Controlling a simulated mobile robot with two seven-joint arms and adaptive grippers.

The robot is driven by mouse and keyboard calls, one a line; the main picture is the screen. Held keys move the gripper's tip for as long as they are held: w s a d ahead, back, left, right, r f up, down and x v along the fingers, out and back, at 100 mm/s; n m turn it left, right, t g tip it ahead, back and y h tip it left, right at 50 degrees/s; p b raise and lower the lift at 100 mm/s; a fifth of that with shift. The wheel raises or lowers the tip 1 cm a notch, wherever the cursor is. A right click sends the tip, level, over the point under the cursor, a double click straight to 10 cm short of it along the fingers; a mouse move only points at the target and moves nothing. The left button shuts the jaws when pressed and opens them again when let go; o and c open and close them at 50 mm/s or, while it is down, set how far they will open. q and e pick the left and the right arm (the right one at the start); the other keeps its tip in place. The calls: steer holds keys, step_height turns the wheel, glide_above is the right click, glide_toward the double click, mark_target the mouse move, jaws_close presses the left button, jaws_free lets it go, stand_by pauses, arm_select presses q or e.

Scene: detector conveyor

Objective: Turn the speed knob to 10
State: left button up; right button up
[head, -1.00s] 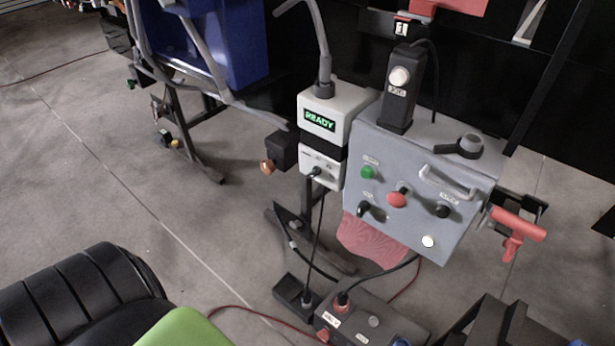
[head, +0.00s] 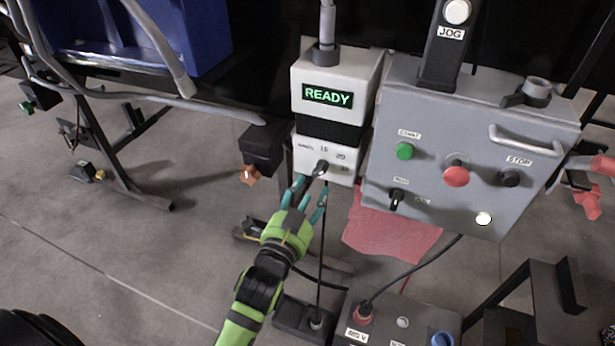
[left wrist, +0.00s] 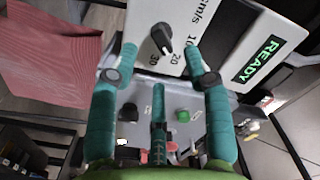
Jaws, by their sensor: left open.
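The speed knob (head: 321,168) is a small black pointer knob on the white control box (head: 343,163) below the green READY display (head: 327,96). In the left wrist view the knob (left wrist: 162,38) has the marks 10, 20 and 30 around it and "cm/s" nearby. Which mark it points to I cannot tell for certain. My left gripper (head: 311,186) is open, its teal fingers just below and in front of the knob. In the left wrist view the gripper (left wrist: 160,62) has two outer fingertips on either side of the knob; contact is not clear. My right gripper is not in view.
A grey control panel (head: 470,130) with a green button (head: 405,151), a red button (head: 456,175) and black knobs stands right of the box. A red cloth (head: 390,232) hangs below it. A copper-tipped black part (head: 262,145) is left of the box. A black cable hangs under the knob.

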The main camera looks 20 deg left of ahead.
mark_target(319, 176)
arm_select(q)
steer(key=w, duration=0.6)
steer(key=shift+d, duration=0.2)
steer(key=shift+c, duration=0.4)
jaws_close()
